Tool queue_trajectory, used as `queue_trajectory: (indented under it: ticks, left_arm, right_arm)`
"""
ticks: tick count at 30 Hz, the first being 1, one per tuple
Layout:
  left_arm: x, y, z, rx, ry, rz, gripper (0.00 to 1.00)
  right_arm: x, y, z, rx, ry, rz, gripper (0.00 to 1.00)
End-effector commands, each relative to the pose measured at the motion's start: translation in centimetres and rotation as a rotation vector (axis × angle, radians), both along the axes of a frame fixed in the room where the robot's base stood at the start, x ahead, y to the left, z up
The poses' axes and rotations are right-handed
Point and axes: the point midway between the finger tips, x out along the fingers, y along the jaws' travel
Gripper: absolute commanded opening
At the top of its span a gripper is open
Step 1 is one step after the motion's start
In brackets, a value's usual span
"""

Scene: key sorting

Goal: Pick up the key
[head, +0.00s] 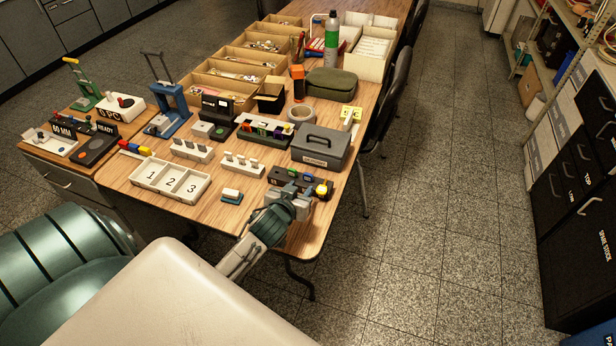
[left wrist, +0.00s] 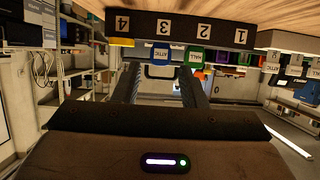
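A dark key rack (head: 300,181) stands near the table's front right corner, with a yellow tag (head: 322,190) at its right end. In the left wrist view, which looks upside down, the rack (left wrist: 182,28) carries numbers 1, 2 and 3 and more. Coloured key tags show along its edge: yellow (left wrist: 122,42), blue-grey "ATTIC" (left wrist: 161,53) and green "HALL" (left wrist: 196,57) among them. My left gripper (head: 290,200) is at the rack's near side. In the left wrist view its fingers (left wrist: 160,80) are apart, with the blue-grey tag just beyond the gap. My right gripper is not in view.
A grey box with a handle (head: 320,147) stands right behind the rack. Bare wood (head: 190,208) lies along the front.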

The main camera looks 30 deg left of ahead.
Motion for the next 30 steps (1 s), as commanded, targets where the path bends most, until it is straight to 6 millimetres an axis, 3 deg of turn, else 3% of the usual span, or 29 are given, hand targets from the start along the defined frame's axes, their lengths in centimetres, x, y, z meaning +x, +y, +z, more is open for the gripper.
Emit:
queue_trajectory:
  ticks: [12,21,22,27,30]
  left_arm:
    - [4.4,1.2,-1.4,0.001,0.002,0.001,0.38]
    - [4.9,1.3,-1.8,0.000,0.001,-0.001,0.38]
    - [4.9,1.3,-1.7,0.000,0.001,-0.001,0.36]
    - [4.8,1.3,-1.8,0.000,0.002,-0.001,0.05]
    - [4.8,1.3,-1.8,0.000,0.002,0.000,0.05]
  right_arm:
    - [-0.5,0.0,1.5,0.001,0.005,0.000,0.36]
    - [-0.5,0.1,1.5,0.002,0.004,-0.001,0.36]
    - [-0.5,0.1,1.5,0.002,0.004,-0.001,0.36]
    - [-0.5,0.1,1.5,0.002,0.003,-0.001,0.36]
    - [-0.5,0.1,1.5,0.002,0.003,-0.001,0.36]
